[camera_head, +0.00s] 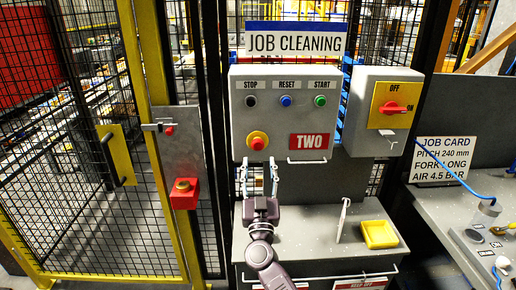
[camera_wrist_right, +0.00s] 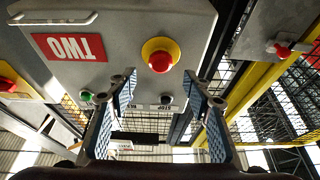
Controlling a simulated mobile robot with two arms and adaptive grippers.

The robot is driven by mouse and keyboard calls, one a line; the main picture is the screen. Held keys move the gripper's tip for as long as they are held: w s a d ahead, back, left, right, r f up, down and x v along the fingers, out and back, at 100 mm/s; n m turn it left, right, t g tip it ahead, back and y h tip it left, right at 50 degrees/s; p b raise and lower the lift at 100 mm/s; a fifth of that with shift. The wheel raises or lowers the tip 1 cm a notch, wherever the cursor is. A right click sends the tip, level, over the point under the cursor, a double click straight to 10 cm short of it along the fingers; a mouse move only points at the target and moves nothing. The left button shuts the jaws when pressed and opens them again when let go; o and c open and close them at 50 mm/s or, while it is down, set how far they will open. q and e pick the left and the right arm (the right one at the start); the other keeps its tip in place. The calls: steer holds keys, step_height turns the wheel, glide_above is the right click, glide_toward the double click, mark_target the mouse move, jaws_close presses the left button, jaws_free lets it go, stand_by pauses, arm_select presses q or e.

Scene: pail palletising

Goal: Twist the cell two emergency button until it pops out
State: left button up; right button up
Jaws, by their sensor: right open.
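The cell two emergency button (camera_head: 257,142) is a red mushroom head on a yellow ring, low on the left of the grey control box (camera_head: 240,115) marked TWO. My right gripper (camera_head: 259,168) is open and empty, just below the button in the head view, with its two fingers pointing up. In the right wrist view, which is upside down, the red button (camera_wrist_right: 160,62) shows beyond and between the spread fingers of the right gripper (camera_wrist_right: 160,88). The fingers do not appear to touch it. My left gripper is not in view.
The box has STOP, RESET and START buttons above. A rotary switch box (camera_head: 371,88) stands right. Below, a grey shelf (camera_head: 305,225) carries a yellow tray (camera_head: 380,245). A handle (camera_head: 307,161) juts below the TWO plate.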

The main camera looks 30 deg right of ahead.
mark_target(258, 146)
steer(key=x, duration=0.7)
steer(key=shift+w+r+p, duration=0.1)
steer(key=shift+p, duration=0.25)
steer(key=shift+c, duration=0.2)
steer(key=c, duration=1.1)
